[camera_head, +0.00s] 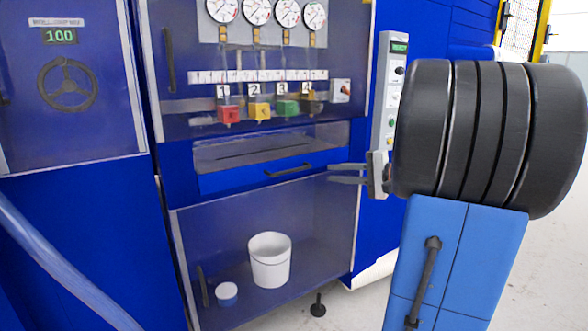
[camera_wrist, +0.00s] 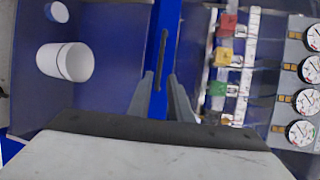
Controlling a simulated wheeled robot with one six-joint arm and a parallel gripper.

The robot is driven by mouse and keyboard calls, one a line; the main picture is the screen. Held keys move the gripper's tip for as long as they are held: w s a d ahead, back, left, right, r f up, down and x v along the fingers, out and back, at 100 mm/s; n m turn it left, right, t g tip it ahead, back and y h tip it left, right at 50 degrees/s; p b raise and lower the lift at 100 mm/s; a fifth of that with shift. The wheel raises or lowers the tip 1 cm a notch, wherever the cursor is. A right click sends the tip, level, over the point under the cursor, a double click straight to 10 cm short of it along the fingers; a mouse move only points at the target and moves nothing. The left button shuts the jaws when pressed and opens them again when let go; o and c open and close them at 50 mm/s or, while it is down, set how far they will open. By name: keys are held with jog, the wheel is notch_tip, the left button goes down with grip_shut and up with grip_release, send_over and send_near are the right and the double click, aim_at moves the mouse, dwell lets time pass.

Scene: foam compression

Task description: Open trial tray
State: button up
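The trial tray (camera_head: 232,182) appears as a blue drawer front in the middle of the blue machine, with a grey panel above it. Its dark bar handle (camera_head: 288,171) is at its right part; the handle also shows in the wrist view (camera_wrist: 163,55). My gripper (camera_head: 332,173) is at the right of the handle in the head view, with its fingers apart and nothing between them that I can see. In the wrist view my gripper (camera_wrist: 161,76) has its two fingertips on either side of the handle's line. Whether they touch it I cannot tell.
Above are a clear-fronted cabinet with gauges (camera_head: 257,11) and numbered coloured blocks (camera_head: 259,111). Below, a clear-fronted compartment holds a white bucket (camera_head: 270,260) and a small blue-and-white cup (camera_head: 227,293). A control panel (camera_head: 388,105) stands at the right of the cabinet.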

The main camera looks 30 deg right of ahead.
aim_at(294, 171)
jog(key=x, duration=1.7)
jog(key=shift+w+d, duration=0.1)
jog(key=shift+w, duration=0.05)
jog(key=shift+r, duration=0.1)
grip_shut()
